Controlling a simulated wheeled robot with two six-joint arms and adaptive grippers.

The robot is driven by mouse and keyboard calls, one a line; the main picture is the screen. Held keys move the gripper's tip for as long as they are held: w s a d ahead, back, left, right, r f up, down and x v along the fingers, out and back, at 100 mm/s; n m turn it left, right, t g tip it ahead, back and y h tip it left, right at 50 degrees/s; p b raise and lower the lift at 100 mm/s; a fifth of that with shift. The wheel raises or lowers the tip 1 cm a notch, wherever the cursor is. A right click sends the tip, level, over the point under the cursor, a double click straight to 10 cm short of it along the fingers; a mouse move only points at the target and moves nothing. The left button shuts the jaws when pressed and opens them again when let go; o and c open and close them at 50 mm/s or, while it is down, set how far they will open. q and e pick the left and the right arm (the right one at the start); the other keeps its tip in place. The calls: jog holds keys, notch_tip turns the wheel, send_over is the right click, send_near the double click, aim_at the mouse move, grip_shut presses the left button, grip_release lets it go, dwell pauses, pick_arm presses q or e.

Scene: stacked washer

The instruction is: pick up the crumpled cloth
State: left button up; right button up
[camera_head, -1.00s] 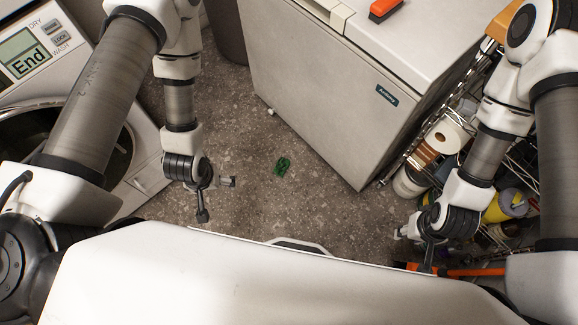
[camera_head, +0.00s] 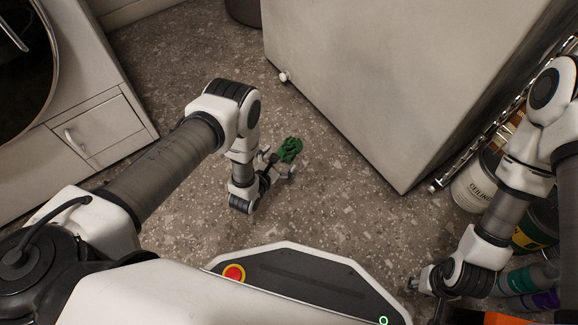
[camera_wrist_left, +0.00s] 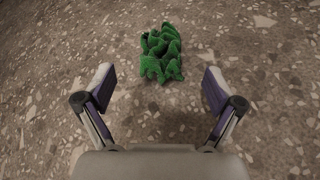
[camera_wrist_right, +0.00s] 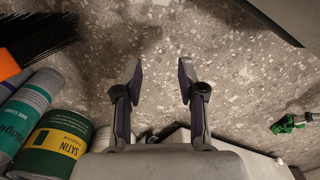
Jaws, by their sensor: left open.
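The crumpled green cloth (camera_head: 290,150) lies on the speckled floor in the head view. My left gripper (camera_head: 277,168) is low, right beside the cloth on its near side. In the left wrist view the cloth (camera_wrist_left: 161,53) sits ahead of the open, empty fingers (camera_wrist_left: 160,88), centred between them and a little beyond the tips. My right gripper (camera_head: 428,280) is at the lower right of the head view. In the right wrist view its fingers (camera_wrist_right: 160,75) are apart with nothing between them, and the cloth (camera_wrist_right: 288,123) shows at the far right.
A white cabinet-like appliance (camera_head: 400,80) stands behind and right of the cloth. A washer with a small drawer front (camera_head: 92,132) is at left. Paint cans (camera_wrist_right: 55,145) and a shelf are near my right arm. The floor around the cloth is clear.

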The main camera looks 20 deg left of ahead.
aim_at(289, 150)
pick_arm(q)
jog(key=shift+w+d+f+n+b, duration=0.15)
jog(key=shift+w+f+n+b, duration=0.2)
jog(key=shift+f, duration=0.35)
jog(key=shift+r+b+x, duration=0.25)
jog(key=shift+b+x, duration=0.3)
jog(key=shift+x, duration=0.55)
jog(key=b+x, duration=0.4)
jog(key=x, duration=0.1)
jog(key=shift+f+b, duration=0.2)
jog(key=shift+b, duration=0.2)
pick_arm(e)
jog(key=shift+t, duration=0.4)
jog(key=f, duration=0.2)
jog(key=w+f, duration=0.1)
jog(key=f, duration=0.2)
jog(key=w+f, duration=0.1)
jog(key=f, duration=0.2)
pick_arm(q)
jog(key=shift+w+r, duration=0.1)
jog(key=shift+w, duration=0.05)
pick_arm(e)
jog(key=shift+w, duration=0.1)
pick_arm(q)
jog(key=shift+r, duration=0.15)
pick_arm(e)
jog(key=shift+r, duration=0.15)
pick_arm(q)
jog(key=c, duration=0.9)
